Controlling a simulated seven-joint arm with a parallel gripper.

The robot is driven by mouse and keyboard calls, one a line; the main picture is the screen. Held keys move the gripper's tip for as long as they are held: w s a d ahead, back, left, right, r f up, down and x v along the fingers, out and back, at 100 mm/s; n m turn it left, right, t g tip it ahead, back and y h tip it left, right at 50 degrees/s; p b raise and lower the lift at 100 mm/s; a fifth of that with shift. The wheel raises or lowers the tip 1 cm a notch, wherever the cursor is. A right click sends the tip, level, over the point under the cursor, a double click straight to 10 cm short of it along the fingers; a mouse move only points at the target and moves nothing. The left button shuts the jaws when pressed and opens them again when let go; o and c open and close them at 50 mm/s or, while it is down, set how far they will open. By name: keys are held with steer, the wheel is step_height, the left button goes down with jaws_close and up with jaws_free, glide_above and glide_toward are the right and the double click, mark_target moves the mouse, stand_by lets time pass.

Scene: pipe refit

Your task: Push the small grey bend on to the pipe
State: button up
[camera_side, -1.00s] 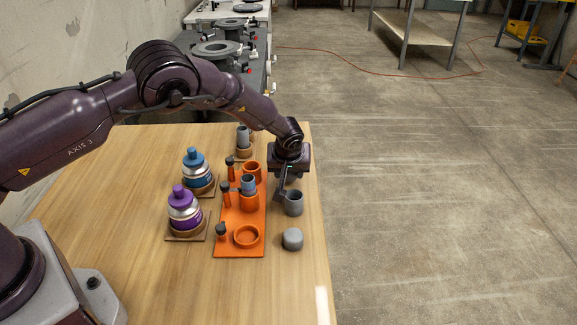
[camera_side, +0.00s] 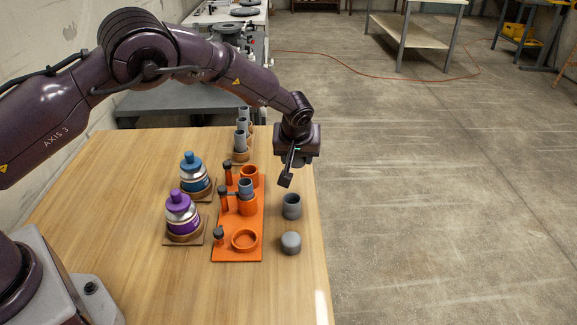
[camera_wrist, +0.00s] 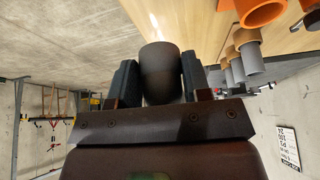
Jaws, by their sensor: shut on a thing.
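My gripper (camera_side: 286,180) is raised above the table's right side, just behind a grey socket-like fitting. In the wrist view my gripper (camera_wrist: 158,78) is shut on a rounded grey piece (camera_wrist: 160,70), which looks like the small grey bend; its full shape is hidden. In the side view the finger and hand cover it. The pipe, a short blue-grey tube (camera_side: 246,187), stands upright in the middle ring of the orange fixture (camera_side: 225,249), left of my gripper and apart from it.
A grey open fitting (camera_side: 291,206) and a grey cap (camera_side: 291,243) stand at the table's right edge. Blue (camera_side: 193,172) and purple (camera_side: 181,212) topped jars stand left of the fixture. Grey pipes (camera_side: 240,140) stand in a wooden rack behind. The table's left front is clear.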

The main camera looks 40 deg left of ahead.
steer(key=s+r, duration=0.6)
steer(key=s, duration=0.1)
steer(key=n, duration=0.1)
glide_above(245, 183)
steer(key=shift+d+f, duration=0.1)
steer(key=shift+d, duration=0.15)
steer(key=shift+s+a+f, duration=0.1)
steer(key=shift+s+f, duration=0.1)
steer(key=shift+f, duration=1.75)
steer(key=shift+f, duration=0.4)
steer(key=shift+f, duration=0.35)
steer(key=shift+f, duration=0.2)
steer(key=shift+f, duration=0.5)
steer(key=shift+f, duration=0.35)
